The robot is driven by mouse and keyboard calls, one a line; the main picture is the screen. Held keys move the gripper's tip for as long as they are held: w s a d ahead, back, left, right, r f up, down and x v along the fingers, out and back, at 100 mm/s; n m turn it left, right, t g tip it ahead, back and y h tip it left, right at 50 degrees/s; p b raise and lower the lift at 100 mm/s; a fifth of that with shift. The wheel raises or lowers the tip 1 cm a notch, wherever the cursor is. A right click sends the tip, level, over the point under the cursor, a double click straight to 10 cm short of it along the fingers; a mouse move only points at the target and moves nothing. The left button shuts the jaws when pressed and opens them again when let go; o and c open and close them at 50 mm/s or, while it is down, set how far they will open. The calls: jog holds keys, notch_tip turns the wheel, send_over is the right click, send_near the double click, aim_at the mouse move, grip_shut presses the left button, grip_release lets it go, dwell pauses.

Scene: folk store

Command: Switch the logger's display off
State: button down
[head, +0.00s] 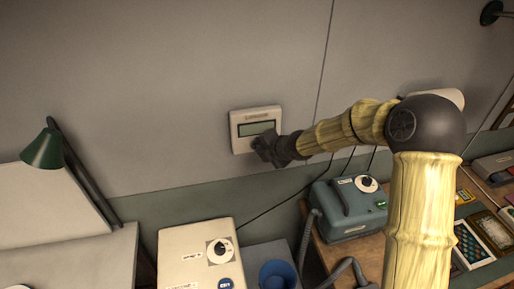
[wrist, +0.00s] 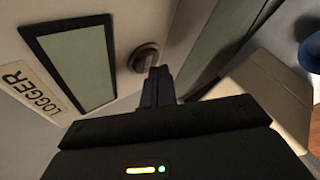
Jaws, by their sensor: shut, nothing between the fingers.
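The logger (head: 238,117) is a cream box on the grey wall, with a greenish-grey display (head: 257,128). In the wrist view, the label LOGGER (wrist: 30,88) and the plain display (wrist: 77,58) show large at the left. A dark round button or knob (wrist: 144,57) sits beside the display on the logger's face. My gripper (head: 262,146) is at the logger's lower edge in the head view and hides part of it. In the wrist view my gripper (wrist: 158,75) is shut and empty, its tips close to the knob. I cannot tell whether they touch it.
Below the logger stand a cream box with a dial (head: 195,255), a blue cup (head: 278,274) and a teal device (head: 348,208). A green lamp (head: 43,150) stands at the left. The wall around the logger is mostly clear.

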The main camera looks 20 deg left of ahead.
dwell(0.3)
jog(key=s+d+b, duration=0.2)
jog(key=s+d, duration=0.1)
jog(key=s, duration=0.2)
dwell(0.5)
jog(key=shift+s+d, duration=0.1)
jog(key=shift+d, duration=0.05)
jog(key=s+d+f+m+h+b, duration=0.1)
jog(key=s+d+m+h, duration=0.2)
jog(key=d+m, duration=0.6)
jog(key=s+d+f+m+h+b, duration=0.1)
jog(key=s+d+f+m+h, duration=0.15)
jog(key=d+m, duration=0.7)
jog(key=s+d+m+g+h, duration=0.2)
jog(key=s+d+m+g, duration=0.1)
jog(key=s+d+m, duration=0.9)
jog(key=shift+s+d+m+b, duration=0.25)
jog(key=shift+d+m+b, duration=0.15)
jog(key=shift+m, duration=0.05)
